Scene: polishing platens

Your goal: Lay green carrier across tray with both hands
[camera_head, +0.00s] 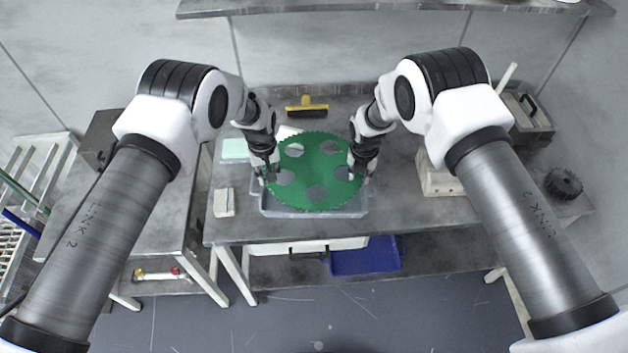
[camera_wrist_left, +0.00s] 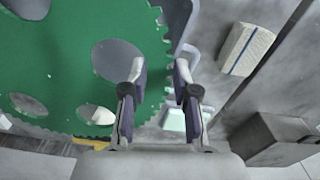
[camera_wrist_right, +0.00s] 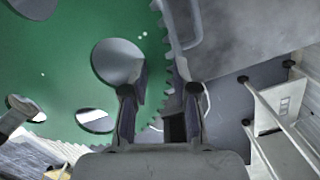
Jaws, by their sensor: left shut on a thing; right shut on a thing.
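The green carrier (camera_head: 318,165) is a round toothed disc with several round holes. It lies flat over the grey tray (camera_head: 312,210) on the table in the head view; how far above the tray's rim it sits I cannot tell. My left gripper (camera_head: 270,174) is shut on the carrier's left edge, one finger over the disc and one outside its teeth in the left wrist view (camera_wrist_left: 160,85). My right gripper (camera_head: 357,170) is shut on the right edge, likewise in the right wrist view (camera_wrist_right: 162,88). The carrier hides most of the tray's inside.
A yellow-black brush (camera_head: 307,107) lies behind the carrier. A pale block (camera_head: 224,202) sits left of the tray and a light box (camera_head: 438,178) right of it. A black gear (camera_head: 563,183) is at the far right. A blue bin (camera_head: 366,257) is on the lower shelf.

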